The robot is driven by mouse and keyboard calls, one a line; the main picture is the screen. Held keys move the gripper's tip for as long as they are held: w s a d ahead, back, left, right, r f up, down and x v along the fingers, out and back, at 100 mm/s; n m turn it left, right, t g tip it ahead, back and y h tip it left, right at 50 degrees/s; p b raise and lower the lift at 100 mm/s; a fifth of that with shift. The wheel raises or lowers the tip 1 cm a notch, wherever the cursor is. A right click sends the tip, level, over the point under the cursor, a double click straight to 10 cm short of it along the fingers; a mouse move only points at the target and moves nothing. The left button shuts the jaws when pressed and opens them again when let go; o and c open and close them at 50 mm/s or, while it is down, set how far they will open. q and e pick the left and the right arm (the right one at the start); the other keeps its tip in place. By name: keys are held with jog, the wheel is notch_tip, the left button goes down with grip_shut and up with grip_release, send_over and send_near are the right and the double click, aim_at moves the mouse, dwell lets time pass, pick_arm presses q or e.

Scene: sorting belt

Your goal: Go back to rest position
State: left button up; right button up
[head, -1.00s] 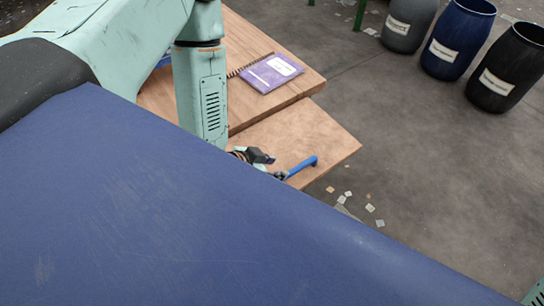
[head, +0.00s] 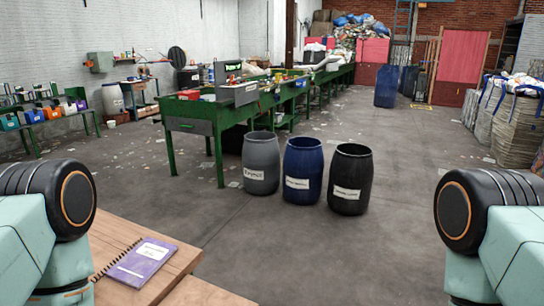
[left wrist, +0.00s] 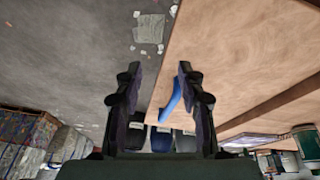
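My left gripper (left wrist: 160,67) shows in the left wrist view with its two dark fingers spread apart and nothing gripped. A blue object (left wrist: 171,98) with a long handle shape lies on the wooden table (left wrist: 240,65), seen beyond and between the fingers, apart from them as far as I can tell. In the head view my left and right arms show at the lower left and lower right corners, bent, with both grippers out of frame. My right gripper is in neither view.
A purple notebook (head: 145,262) lies on the wooden table at lower left. Grey (head: 261,165), blue (head: 303,172) and black (head: 351,180) labelled barrels stand on the floor ahead. A green sorting table (head: 220,112) is behind them. The floor at centre right is clear.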

pick_arm(q)
jog(key=s+a+f+n+g+y+b, duration=0.15)
jog(key=s+g, duration=0.25)
jog(key=s, duration=0.6)
notch_tip(320, 180, down, 10)
jog(key=b, duration=0.9)
jog(key=shift+w+d+r+n+b, duration=0.15)
jog(key=shift+d+r+n+b, duration=0.1)
jog(key=shift+n+b, duration=0.1)
